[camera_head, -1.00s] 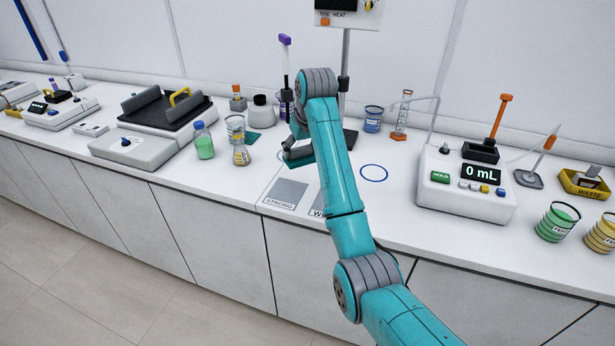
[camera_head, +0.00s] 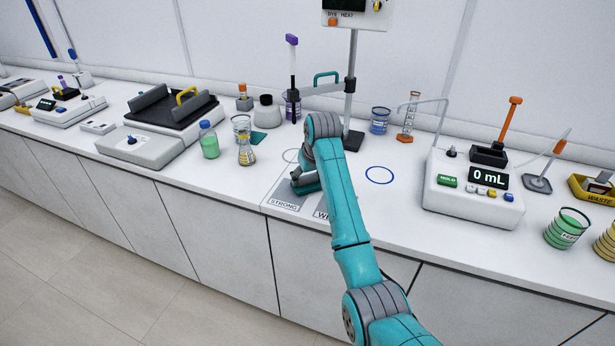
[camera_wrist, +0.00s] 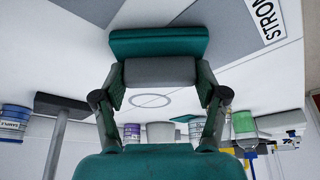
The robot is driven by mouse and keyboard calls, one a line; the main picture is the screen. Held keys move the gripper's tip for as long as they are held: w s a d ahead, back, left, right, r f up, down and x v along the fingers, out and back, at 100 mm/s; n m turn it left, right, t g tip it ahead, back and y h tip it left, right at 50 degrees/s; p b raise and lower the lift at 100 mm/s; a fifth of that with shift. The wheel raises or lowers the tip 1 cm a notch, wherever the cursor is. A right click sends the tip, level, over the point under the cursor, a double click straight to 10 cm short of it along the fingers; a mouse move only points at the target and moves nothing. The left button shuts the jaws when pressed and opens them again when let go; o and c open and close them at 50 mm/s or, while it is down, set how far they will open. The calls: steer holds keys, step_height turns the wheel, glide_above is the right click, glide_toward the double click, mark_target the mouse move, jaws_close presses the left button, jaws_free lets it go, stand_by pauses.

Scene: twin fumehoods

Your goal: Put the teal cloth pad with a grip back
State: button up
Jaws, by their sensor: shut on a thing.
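My gripper (camera_wrist: 160,80) is shut on the grey grip of the teal cloth pad (camera_wrist: 158,43), which points away from the wrist. In the head view, my gripper (camera_head: 302,182) is over the grey square (camera_head: 289,192) labelled "STRONG", and my arm hides part of it. I cannot tell whether the pad touches the bench. A flat teal square (camera_head: 259,138) lies on the bench behind the flask with yellow markings (camera_head: 246,152).
A bottle with green liquid (camera_head: 209,145) and a beaker (camera_head: 241,127) stand to the left. A stand (camera_head: 350,105) with a teal-handled clamp (camera_head: 327,77) rises behind the arm. A blue ring (camera_head: 380,175) marks clear bench. A "0 mL" device (camera_head: 470,195) stands right.

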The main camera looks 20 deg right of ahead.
steer(key=o, duration=1.1)
steer(key=v, duration=1.2)
